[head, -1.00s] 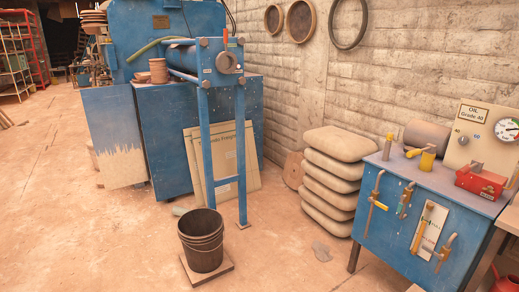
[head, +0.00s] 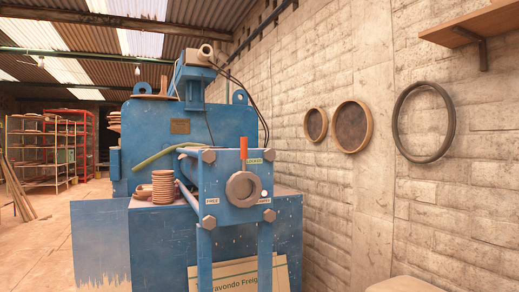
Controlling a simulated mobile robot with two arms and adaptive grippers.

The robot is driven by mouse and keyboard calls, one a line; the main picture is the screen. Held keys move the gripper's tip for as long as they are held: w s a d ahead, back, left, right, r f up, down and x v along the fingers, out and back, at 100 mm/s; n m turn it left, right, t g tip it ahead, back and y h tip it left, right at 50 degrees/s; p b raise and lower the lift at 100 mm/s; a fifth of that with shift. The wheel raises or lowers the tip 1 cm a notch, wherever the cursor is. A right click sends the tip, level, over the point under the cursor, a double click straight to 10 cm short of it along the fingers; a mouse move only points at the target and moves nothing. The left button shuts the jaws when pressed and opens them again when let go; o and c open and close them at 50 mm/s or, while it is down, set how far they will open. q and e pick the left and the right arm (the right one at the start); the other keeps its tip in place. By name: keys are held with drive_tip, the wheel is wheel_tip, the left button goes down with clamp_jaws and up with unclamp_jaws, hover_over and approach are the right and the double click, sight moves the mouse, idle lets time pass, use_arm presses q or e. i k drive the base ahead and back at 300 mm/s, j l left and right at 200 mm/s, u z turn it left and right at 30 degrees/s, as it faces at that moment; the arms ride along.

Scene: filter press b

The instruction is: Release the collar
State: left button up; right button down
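A round grey collar (head: 231,191) with a dark centre sits on the front face of the blue press head (head: 209,178) in the head view. An orange-red handle (head: 243,149) stands upright just above the collar. A small green label (head: 254,161) is right of the handle, and pale labels are lower on the plate. A small white round knob (head: 264,193) is just right of the collar. Neither of my grippers is in view, so nothing shows touching the collar or the handle.
A large blue machine body (head: 150,150) stands behind the press head. A stack of tan rings (head: 163,187) sits left of it. A cardboard sheet (head: 238,278) leans below. Round frames and a dark hoop (head: 399,125) hang on the wall. Open floor lies at left.

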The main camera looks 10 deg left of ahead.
sight(254, 199)
drive_tip(key=i+u, duration=0.15)
drive_tip(key=i, duration=0.25)
drive_tip(key=i+l+u, duration=0.15)
drive_tip(key=i, duration=0.25)
drive_tip(key=i+l+u, duration=0.15)
drive_tip(key=i, duration=0.25)
